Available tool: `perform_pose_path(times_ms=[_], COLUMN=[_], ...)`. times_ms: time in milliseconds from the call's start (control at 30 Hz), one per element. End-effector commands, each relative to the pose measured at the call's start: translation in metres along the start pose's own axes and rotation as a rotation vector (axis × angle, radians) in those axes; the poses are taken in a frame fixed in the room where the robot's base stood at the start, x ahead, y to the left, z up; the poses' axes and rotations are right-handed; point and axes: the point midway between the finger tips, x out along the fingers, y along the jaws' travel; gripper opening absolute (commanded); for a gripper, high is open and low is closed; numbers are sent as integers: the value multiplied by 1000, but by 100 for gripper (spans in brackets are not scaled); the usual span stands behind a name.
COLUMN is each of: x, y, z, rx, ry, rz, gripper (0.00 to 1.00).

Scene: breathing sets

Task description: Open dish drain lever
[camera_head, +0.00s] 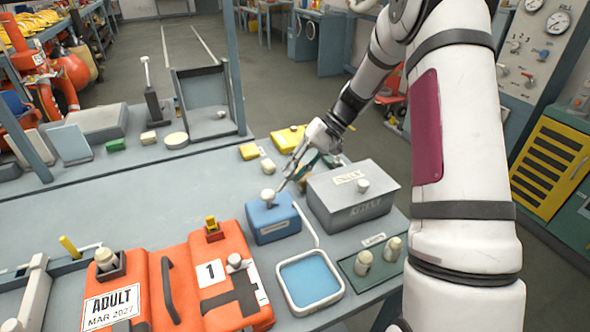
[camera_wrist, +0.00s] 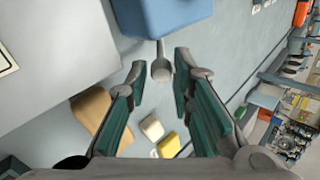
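A blue box (camera_head: 272,218) stands on the bench with a pale rounded knob (camera_head: 268,195) on top, likely the lever's end. A white-rimmed dish (camera_head: 290,303) with a blue inside lies in front of it, and a pale tube (camera_head: 308,226) runs between them. My gripper (camera_head: 284,182) is just behind and right of the knob, pointing down toward it. In the wrist view my gripper (camera_wrist: 160,65) is open, with the knob (camera_wrist: 161,71) between its fingertips and gaps at both sides. The blue box (camera_wrist: 180,15) is at the top there.
A grey lidded box (camera_head: 350,205) stands close to the right of the blue box. An orange case (camera_head: 205,270) is at the left, and a green tray (camera_head: 372,270) with two knobs is at the right. Yellow blocks (camera_head: 288,138) lie behind.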

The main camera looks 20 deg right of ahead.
Motion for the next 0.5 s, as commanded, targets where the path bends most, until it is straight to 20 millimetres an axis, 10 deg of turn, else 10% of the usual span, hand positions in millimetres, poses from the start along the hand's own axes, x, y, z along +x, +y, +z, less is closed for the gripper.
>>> perform_pose_path(times_ms=[500], x=[-13], y=[-1], z=[0], rx=[-1], ry=[1], rz=[-2], gripper=[38])
